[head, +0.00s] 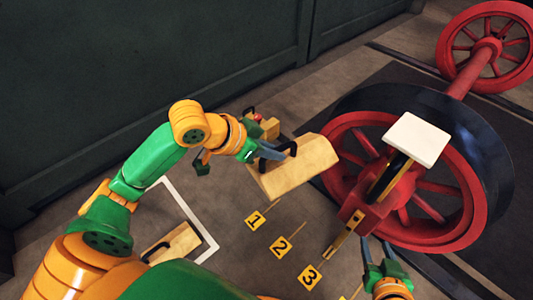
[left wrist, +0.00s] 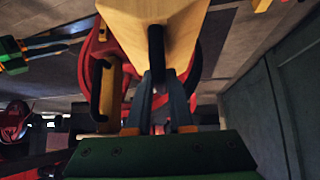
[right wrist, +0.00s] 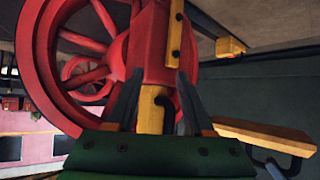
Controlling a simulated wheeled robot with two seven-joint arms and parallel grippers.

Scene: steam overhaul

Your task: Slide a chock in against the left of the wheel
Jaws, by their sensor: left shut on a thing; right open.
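A wooden chock (head: 305,165) with a black handle is held by my left gripper (head: 268,153), just left of the red spoked wheel (head: 350,133). The gripper is shut on the handle, which also shows in the left wrist view (left wrist: 156,55). The chock looks tilted; whether it touches the floor or wheel I cannot tell. A second chock (head: 180,241) lies on the floor inside a white corner marking. My right gripper (head: 376,252) is open in front of the wheel. In the right wrist view, a yellow part with a black hook (right wrist: 152,110) shows between its fingers.
Yellow floor plates numbered 1 (head: 255,219), 2 (head: 280,246) and 3 (head: 310,276) lie in front of the wheel. A white square pad (head: 417,138) is in front of the wheel's upper part. A second red wheel (head: 477,80) stands behind. A dark wall (head: 130,80) closes the back left.

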